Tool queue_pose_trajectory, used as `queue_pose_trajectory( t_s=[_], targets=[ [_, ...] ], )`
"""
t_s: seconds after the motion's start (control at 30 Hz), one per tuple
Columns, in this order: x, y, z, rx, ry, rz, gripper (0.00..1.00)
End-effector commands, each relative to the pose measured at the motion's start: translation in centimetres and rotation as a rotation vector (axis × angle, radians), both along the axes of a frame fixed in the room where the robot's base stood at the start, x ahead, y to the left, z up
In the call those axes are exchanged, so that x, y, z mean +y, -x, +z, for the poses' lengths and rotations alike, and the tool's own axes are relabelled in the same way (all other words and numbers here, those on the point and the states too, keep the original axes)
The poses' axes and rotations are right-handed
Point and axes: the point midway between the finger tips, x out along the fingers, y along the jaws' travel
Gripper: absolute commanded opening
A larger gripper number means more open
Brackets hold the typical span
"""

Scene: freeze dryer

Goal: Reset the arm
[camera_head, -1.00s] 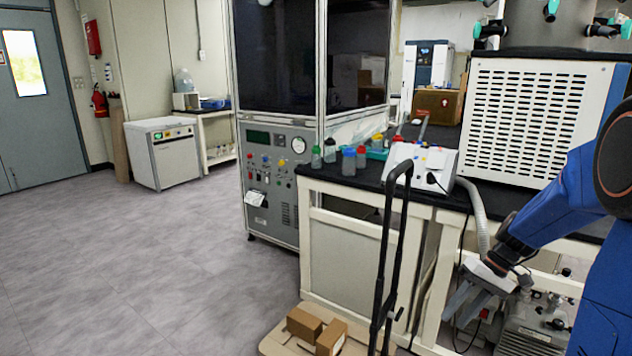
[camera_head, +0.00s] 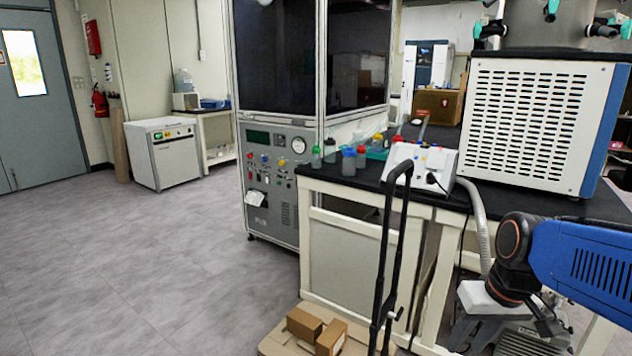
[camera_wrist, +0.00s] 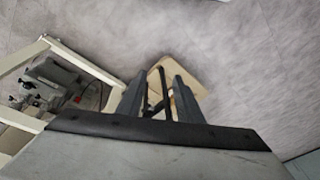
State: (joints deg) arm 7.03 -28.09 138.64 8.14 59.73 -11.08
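My gripper (camera_head: 474,330) is at the lower right of the head view, in front of the bench's open lower part. It points down. In the wrist view its two dark fingers (camera_wrist: 157,95) stand apart with nothing held between them. My blue arm (camera_head: 585,260) comes in from the right edge, with its dark wrist joint above the gripper. The freeze dryer (camera_head: 535,120), a white box with a slotted front and blue side, stands on the bench above and behind the arm.
A cart with a black handle (camera_head: 390,240) and a wooden platform (camera_head: 278,341) holding small boxes (camera_head: 304,323) stands left of my gripper. The bench (camera_head: 370,250) has a pump (camera_wrist: 50,80) below it. A grey hose (camera_head: 481,225) hangs nearby. The floor at left is clear.

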Motion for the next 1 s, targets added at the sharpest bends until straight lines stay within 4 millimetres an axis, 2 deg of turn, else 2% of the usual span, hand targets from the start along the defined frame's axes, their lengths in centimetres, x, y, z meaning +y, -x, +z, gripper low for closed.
queue_pose_trajectory(
  t_s=[0.2,0.4,0.6,1.0],
  targets=[
    [0.5,3.5,0.8,-0.109,0.055,-0.008,0.33],
    [0.6,5.8,1.0,-0.19,0.086,-0.018,0.33],
    [0.5,6.7,1.0,-0.225,0.097,-0.025,0.33],
    [0.5,6.7,1.0,-0.226,0.098,-0.026,0.33]
  ],
)
